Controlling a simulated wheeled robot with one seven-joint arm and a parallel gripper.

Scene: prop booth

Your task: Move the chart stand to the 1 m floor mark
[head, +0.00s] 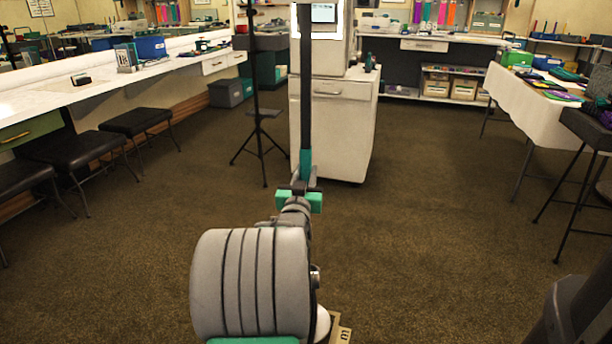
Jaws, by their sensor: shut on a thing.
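My gripper (301,197), with green fingers, is shut on the lower part of a dark upright pole (305,90) with a teal section at its bottom. The pole looks upright and runs out of the top of the view. I take it to be the chart stand; no chart is in view, and its foot is hidden behind my arm. A small tan plate (341,333) with dark lettering lies low in the view beside my arm, partly hidden; I cannot tell if it is the 1 m floor mark.
A thin black tripod stand (262,143) is left of a white drawer cabinet (335,130), beyond my gripper. Black stools (95,150) line the left counter (60,97). A white-covered table (520,108) and a dark stool (585,130) are right. Carpet (440,200) is clear right of my arm.

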